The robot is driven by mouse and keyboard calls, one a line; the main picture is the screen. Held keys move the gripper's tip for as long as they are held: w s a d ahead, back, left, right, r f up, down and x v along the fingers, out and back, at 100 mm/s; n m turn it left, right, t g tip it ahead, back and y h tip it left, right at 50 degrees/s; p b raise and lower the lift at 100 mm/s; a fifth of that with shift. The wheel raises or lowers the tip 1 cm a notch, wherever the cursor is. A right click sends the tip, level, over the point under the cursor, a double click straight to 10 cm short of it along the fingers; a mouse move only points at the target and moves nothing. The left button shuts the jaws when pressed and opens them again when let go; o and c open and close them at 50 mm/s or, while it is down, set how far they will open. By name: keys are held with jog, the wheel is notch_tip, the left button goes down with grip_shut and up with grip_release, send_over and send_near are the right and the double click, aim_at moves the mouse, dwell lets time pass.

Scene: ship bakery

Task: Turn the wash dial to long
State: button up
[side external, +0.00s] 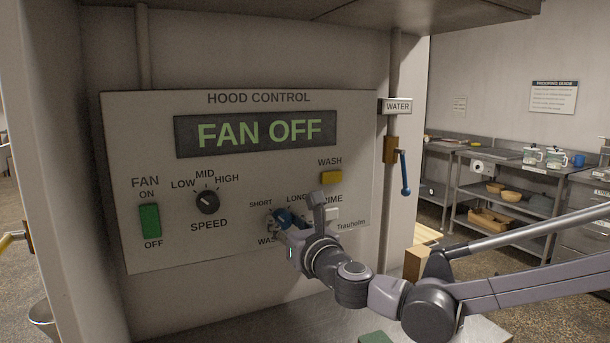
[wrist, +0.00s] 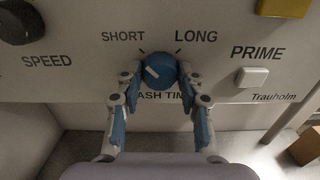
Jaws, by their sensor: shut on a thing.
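The wash dial (wrist: 164,75) is a round blue knob on the hood control panel, below and between the SHORT and LONG labels. Its white pointer mark slants to the upper left, toward the SHORT side. My gripper (wrist: 161,71) is shut on the dial, with one finger on its left and one on its right. In the side external view my gripper (side external: 292,222) is at the lower right of the panel (side external: 150,255). There it hides most of the dial and part of the WASH TIME and PRIME lettering.
A white PRIME button (wrist: 252,77) is close to the right of my gripper. A yellow WASH button (side external: 331,177) is above. The black SPEED knob (side external: 207,202) and green FAN switch (side external: 150,220) are to the left. The display (side external: 255,133) reads FAN OFF. A blue-handled WATER lever (side external: 404,172) hangs at right.

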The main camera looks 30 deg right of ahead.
jog(key=m, duration=0.8)
jog(key=shift+m, duration=0.3)
jog(key=m, duration=0.4)
jog(key=shift+m, duration=2.5)
jog(key=o, duration=1.2)
